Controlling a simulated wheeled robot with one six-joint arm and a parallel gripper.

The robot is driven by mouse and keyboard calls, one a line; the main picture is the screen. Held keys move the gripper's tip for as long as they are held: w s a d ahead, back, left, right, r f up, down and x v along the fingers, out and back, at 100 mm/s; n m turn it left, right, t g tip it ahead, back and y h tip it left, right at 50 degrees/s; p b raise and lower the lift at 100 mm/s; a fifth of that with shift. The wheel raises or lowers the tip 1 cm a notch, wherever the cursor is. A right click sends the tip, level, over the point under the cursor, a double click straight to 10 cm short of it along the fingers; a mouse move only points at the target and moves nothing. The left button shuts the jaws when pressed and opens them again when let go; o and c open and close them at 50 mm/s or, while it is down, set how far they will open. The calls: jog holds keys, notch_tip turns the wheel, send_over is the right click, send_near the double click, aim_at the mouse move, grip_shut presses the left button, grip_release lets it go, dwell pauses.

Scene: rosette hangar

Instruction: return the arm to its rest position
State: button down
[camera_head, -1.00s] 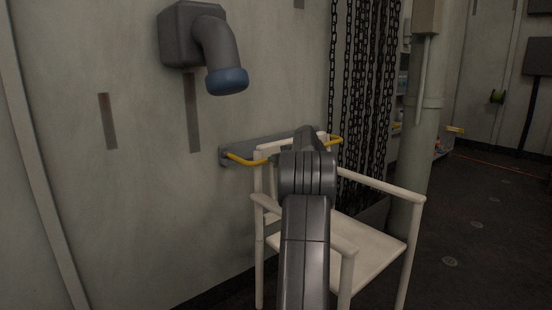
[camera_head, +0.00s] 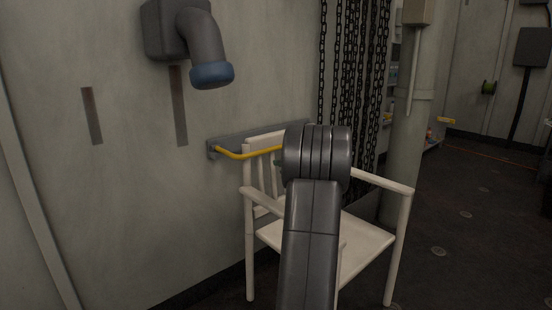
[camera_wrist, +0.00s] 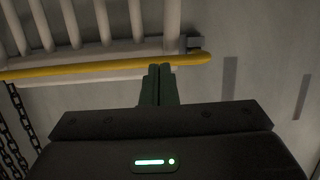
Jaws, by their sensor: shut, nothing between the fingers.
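My arm rises in the middle of the head view, in front of a white chair (camera_head: 372,237). My gripper is hidden behind my own arm links there. In the wrist view my gripper (camera_wrist: 159,70) shows with its two dark green fingers together, shut and empty. Its fingertips appear close to a yellow rail (camera_wrist: 90,69) in that picture, but I cannot tell whether they touch it. The yellow rail also shows in the head view (camera_head: 240,155), on a grey wall plate behind the chair.
A grey pipe with a blue collar (camera_head: 212,75) juts from the wall at upper left. Dark chains (camera_head: 350,70) hang behind the chair, beside a pale column (camera_head: 408,130). The chair stands close around my arm. Open dark floor (camera_head: 470,215) lies to the right.

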dwell(0.3)
jog(key=w+a+r, duration=0.2)
jog(key=w+a, duration=0.4)
jog(key=shift+w+a+r+b, duration=0.35)
jog(key=shift+s+d, duration=0.1)
dwell(0.4)
